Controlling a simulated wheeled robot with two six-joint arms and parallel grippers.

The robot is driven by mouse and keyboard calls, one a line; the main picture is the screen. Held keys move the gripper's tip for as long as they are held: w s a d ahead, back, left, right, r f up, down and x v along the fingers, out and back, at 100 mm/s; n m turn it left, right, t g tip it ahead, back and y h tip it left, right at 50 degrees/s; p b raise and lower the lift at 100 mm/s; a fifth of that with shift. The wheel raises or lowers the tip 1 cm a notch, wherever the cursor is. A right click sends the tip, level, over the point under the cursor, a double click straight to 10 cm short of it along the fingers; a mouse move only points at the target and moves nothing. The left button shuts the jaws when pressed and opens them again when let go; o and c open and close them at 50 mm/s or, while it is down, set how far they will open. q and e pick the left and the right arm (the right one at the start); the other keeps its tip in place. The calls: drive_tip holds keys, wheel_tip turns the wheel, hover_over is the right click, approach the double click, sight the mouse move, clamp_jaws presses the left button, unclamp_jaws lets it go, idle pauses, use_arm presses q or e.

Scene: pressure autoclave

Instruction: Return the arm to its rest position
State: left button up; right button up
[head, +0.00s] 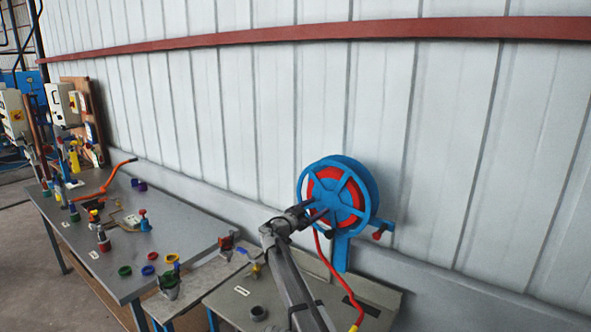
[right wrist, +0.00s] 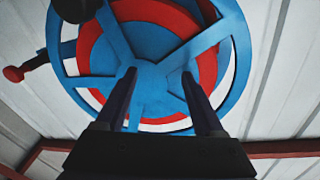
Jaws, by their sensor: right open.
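My right gripper (head: 319,213) is raised in front of a blue reel with a red drum (head: 349,192) on the wall side. In the right wrist view my two dark fingers (right wrist: 159,77) are apart with nothing between them. They point at the blue hub and spokes of the reel (right wrist: 150,95). I cannot tell whether the fingertips touch it. My right arm comes up from the bottom of the head view and hides part of the bench there. My left gripper is not in view.
A crank with a red knob (head: 377,235) sticks out at the reel's right. A red hose (head: 334,274) hangs below it. A small bench (head: 235,303) stands below. A grey table (head: 180,222) with valves and coloured rings is at left. The white wall (head: 480,130) is close behind.

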drive_tip(key=shift+s+d+f, duration=0.15)
drive_tip(key=shift+s+d, duration=0.35)
drive_tip(key=shift+d, duration=0.1)
drive_tip(key=s+d+f+n+g+y, duration=0.25)
drive_tip(key=s+d+f, duration=0.3)
drive_tip(key=s, duration=0.45)
drive_tip(key=s+d+f+n+g+y, duration=0.1)
drive_tip(key=s+d+f+g+y, duration=0.1)
drive_tip(key=s+d+f+g, duration=0.5)
drive_tip(key=s+d+f+n+y, duration=0.2)
drive_tip(key=s+f, duration=0.3)
drive_tip(key=s, duration=0.7)
drive_tip(key=s+a+f+n+g+y, duration=0.2)
drive_tip(key=s+a+f+n+y, duration=0.1)
drive_tip(key=s, duration=0.7)
drive_tip(key=s+a+f+n+g+y, duration=0.1)
drive_tip(key=s+a+f+n+y, duration=0.2)
drive_tip(key=s, duration=0.6)
drive_tip(key=s+a+f+n+g+b, duration=0.1)
drive_tip(key=s+a+n, duration=0.3)
drive_tip(key=a, duration=0.6)
drive_tip(key=shift+s+a+h+b, duration=0.35)
drive_tip(key=shift+s+b, duration=0.15)
drive_tip(key=shift+s, duration=0.25)
drive_tip(key=shift+n, duration=0.25)
